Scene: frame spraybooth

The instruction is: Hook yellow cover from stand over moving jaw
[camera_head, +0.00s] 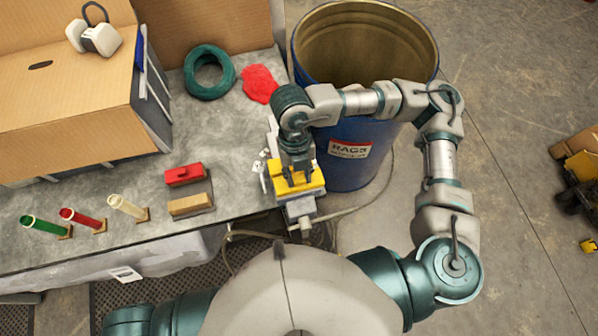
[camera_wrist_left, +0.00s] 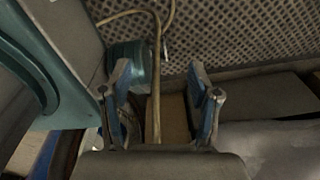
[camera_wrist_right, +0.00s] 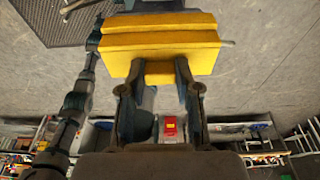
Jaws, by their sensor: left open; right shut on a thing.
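The yellow cover (camera_head: 314,181) is at the vise (camera_head: 300,208) on the table's front right edge. My right gripper (camera_head: 297,180) points down and is shut on the cover. The right wrist view shows the stepped yellow cover (camera_wrist_right: 160,42) at the fingertips (camera_wrist_right: 158,72). Whether it rests on the moving jaw or is just above it, I cannot tell. A red block (camera_head: 185,175) and a tan block on a dark base (camera_head: 191,205) lie to the left; I cannot tell which is the stand. My left gripper (camera_wrist_left: 160,88) is open and empty in the left wrist view.
A blue rags barrel (camera_head: 350,150) stands right behind the vise. A red rag (camera_head: 259,84) and a green coil (camera_head: 209,72) lie at the back of the table. A cardboard box (camera_head: 70,85) fills the back left.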

